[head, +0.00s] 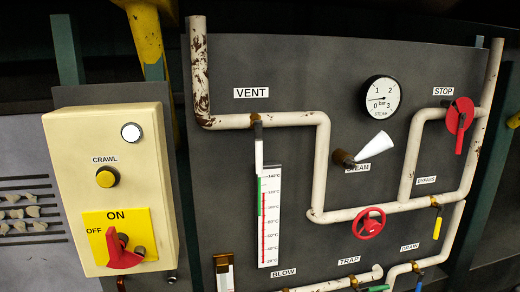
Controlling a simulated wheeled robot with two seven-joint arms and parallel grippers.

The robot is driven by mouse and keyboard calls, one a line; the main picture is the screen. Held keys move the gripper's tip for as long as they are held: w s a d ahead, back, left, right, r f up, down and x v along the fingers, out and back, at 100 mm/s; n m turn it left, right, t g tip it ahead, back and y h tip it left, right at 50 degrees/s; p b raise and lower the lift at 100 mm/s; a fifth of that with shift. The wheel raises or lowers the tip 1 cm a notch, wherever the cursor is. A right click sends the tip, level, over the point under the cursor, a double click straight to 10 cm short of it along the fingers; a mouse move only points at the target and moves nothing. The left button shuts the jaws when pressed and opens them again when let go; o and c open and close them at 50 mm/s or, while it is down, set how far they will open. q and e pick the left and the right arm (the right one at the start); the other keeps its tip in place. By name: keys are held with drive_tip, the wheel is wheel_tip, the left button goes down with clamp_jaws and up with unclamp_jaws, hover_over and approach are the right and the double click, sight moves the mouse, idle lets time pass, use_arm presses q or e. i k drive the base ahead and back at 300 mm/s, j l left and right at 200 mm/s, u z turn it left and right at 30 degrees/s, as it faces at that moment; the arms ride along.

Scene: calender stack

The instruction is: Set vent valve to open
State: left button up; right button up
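The vent valve (259,150) shows in the head view, under the VENT label (251,92). It has a small brass body on the horizontal run of a cream pipe (290,119). Its pale, narrow lever hangs straight down from that body, across the line of the pipe. The lever's lower end is close to the top of a thermometer scale (269,215). Neither of my grippers is in view, and nothing touches the valve.
A pressure gauge (381,97), a white STEAM handle (375,146), a red STOP handle (460,115) and a red handwheel (369,222) are on the same grey panel. A cream control box (74,140) with a red switch (122,252) stands at left. Space before the panel looks clear.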

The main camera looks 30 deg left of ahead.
sight(258, 124)
drive_tip(key=k+j+z, duration=0.7)
drive_tip(key=k, duration=0.25)
drive_tip(key=k+j+z, duration=0.35)
drive_tip(key=k, duration=0.2)
drive_tip(key=l, duration=0.1)
